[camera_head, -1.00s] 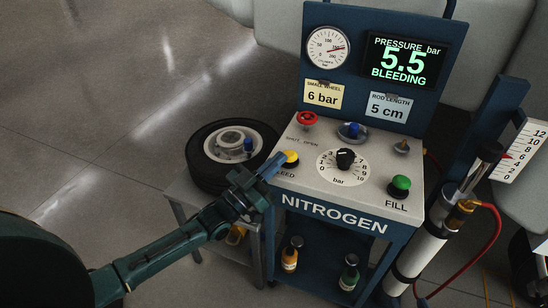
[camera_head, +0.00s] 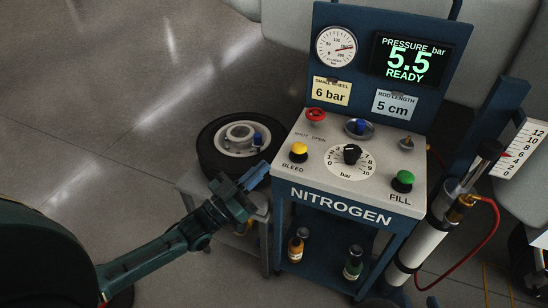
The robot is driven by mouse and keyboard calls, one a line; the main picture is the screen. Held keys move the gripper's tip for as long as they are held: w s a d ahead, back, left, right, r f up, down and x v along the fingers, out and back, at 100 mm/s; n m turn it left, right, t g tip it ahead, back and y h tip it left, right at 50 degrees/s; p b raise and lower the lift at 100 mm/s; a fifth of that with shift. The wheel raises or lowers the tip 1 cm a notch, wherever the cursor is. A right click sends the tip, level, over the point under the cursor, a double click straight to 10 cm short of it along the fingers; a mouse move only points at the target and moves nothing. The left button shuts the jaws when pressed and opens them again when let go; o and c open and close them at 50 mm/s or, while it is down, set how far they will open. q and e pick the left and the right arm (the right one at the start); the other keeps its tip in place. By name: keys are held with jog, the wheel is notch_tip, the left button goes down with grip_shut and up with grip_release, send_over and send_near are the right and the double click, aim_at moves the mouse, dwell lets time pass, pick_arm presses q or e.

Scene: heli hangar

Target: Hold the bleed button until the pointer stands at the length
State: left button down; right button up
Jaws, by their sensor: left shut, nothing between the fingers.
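The yellow bleed button (camera_head: 299,149) stands uncovered at the left of the nitrogen cart's top panel. My left gripper (camera_head: 262,174) is shut and empty, left of and below the button and apart from it. The display (camera_head: 410,62) reads 5.5 bar and READY. The rod length card (camera_head: 395,104) says 5 cm. The red pointer (camera_head: 505,155) stands beside the length scale (camera_head: 522,150), around 4 to 6; I cannot read it exactly. My right gripper is not in view.
The panel also holds a green fill button (camera_head: 403,180), a black bar dial (camera_head: 351,154), a red knob (camera_head: 316,115) and a blue-topped fitting (camera_head: 361,127). A small wheel (camera_head: 236,139) lies on a stand left of the cart. A red hose (camera_head: 493,235) hangs at right.

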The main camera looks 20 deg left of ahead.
pick_arm(q)
jog(key=v, duration=0.3)
jog(key=shift+s+a, duration=0.15)
jog(key=shift+s, duration=0.2)
